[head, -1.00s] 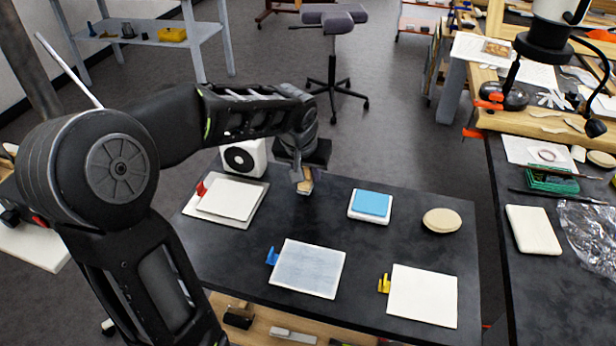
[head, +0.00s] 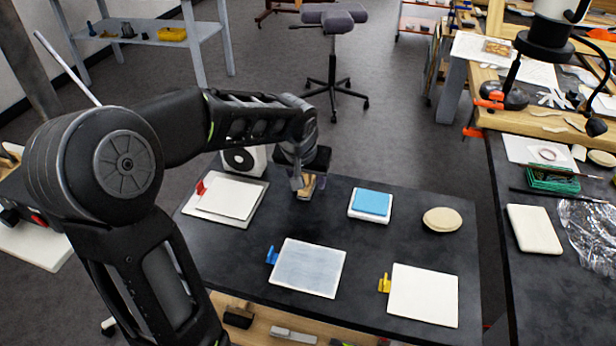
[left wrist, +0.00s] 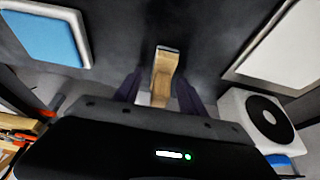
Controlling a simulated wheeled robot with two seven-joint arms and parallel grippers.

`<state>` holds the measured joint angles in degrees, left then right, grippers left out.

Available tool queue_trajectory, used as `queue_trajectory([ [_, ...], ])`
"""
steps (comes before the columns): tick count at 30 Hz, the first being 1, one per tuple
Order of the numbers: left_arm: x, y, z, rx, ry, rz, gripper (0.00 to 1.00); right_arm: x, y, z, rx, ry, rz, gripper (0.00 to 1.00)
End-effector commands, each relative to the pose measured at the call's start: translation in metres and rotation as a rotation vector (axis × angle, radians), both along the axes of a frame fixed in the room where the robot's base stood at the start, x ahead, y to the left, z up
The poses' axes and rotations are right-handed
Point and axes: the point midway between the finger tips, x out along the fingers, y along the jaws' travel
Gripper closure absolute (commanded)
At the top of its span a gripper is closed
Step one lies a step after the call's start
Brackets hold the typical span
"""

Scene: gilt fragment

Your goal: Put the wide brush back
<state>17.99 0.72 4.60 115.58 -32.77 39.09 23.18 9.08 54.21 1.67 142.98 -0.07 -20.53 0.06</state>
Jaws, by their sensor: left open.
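The wide brush (head: 308,183), with a light wooden handle, is on the dark table near its back edge. In the left wrist view the brush (left wrist: 164,66) lies ahead, between two dark fingers. My left gripper (head: 305,184) is open at the brush, with a finger on either side of it. In the left wrist view gaps seem to show beside the handle, and part of the brush is hidden by the gripper body. I cannot tell whether the fingers touch it. My right gripper is not in view.
A white board with a red clip (head: 228,197) and a white box with a black disc (head: 240,160) are left of the gripper. A blue sponge-like pad (head: 371,202), a round beige pad (head: 442,220), a grey-blue panel (head: 308,267) and a white panel (head: 423,294) lie around clear table.

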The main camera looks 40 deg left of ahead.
Motion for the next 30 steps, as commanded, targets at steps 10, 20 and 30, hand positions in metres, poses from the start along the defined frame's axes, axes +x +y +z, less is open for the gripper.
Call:
queue_trajectory([
  [10,-0.005,-0.002,0.019,0.002,-0.003,0.0,0.52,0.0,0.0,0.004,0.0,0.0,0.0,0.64],
  [20,-0.03,-0.011,0.081,0.0,-0.005,0.001,0.52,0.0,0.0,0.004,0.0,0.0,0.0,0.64],
  [30,-0.044,-0.016,0.114,-0.001,0.0,0.0,0.52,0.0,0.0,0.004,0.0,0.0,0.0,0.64],
])
